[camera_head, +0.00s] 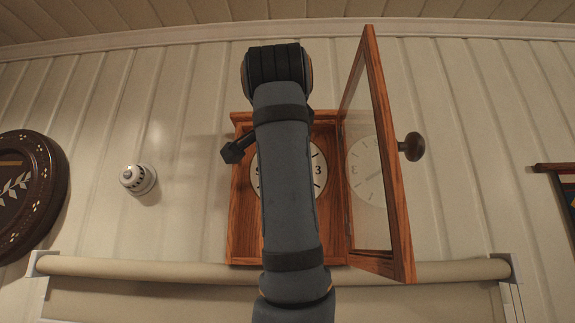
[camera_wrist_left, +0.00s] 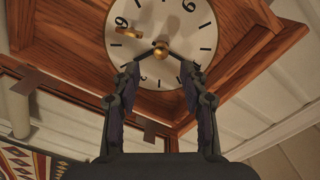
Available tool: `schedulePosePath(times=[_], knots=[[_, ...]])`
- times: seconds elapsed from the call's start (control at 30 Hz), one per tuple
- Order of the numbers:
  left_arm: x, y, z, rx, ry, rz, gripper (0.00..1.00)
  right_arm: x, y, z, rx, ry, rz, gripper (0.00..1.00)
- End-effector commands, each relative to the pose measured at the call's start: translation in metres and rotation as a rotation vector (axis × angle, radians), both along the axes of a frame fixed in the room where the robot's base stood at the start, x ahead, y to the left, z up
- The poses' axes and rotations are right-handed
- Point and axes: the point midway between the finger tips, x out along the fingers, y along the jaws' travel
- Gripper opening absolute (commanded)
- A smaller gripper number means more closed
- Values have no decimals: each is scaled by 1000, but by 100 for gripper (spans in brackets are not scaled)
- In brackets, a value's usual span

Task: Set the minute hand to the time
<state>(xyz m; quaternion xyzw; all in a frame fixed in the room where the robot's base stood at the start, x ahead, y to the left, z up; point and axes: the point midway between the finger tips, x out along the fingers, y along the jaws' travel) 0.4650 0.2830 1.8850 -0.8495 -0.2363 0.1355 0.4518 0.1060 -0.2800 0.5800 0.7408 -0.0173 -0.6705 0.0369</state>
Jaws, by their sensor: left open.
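The wall clock (camera_head: 242,218) has a wooden case, and its glass door (camera_head: 375,150) stands open to the right. My arm covers much of the white dial (camera_head: 319,170) in the head view. In the left wrist view the dial (camera_wrist_left: 180,28) is close, with a brass hub (camera_wrist_left: 160,50) at its middle. Two dark hands slope down from the hub, one to each side. My left gripper (camera_wrist_left: 160,68) is open and empty, its fingertips apart just below the hub, near the ends of these hands. I cannot tell whether they touch. My right gripper is not in view.
A dark round knob (camera_head: 411,147) sticks out from the open door. A white wall fitting (camera_head: 137,179) and a dark round plaque (camera_head: 32,190) are on the left. A rolled blind (camera_head: 130,268) runs below the clock. The wall between them is bare.

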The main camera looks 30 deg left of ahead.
Motion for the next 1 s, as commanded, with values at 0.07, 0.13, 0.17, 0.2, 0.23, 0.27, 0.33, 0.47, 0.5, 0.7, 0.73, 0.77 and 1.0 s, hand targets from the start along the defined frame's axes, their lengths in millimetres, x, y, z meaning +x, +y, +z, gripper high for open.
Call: schedulePosePath(times=[0.07, 0.13, 0.17, 0.2, 0.23, 0.27, 0.33, 0.47, 0.5, 0.7, 0.73, 0.77, 1.0], knots=[[-16, -11, 1, 2, -3, -3, 44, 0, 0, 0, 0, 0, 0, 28], [-27, -17, 1, 0, -3, -2, 44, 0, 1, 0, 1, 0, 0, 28], [-30, -19, 1, 1, -2, -1, 44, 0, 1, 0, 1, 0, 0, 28], [-35, -22, 1, 1, 0, -2, 44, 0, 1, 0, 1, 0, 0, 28], [-37, -24, 1, 1, 0, -2, 44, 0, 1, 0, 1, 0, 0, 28], [-39, -25, 1, 1, 0, -1, 44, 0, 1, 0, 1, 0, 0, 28], [-43, -26, 1, 0, 0, 1, 44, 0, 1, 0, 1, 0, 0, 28], [-44, -27, 0, 0, 2, 0, 44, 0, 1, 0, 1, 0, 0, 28], [-44, -27, 0, 0, 2, 0, 44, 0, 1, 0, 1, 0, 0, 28], [-44, -27, 1, 0, 2, 0, 44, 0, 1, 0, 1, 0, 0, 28], [-44, -27, 1, -1, 1, 0, 44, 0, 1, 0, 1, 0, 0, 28], [-44, -27, 1, 0, 2, 0, 44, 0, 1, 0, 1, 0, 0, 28], [-44, -27, 1, 0, 0, 0, 44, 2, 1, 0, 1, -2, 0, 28]])
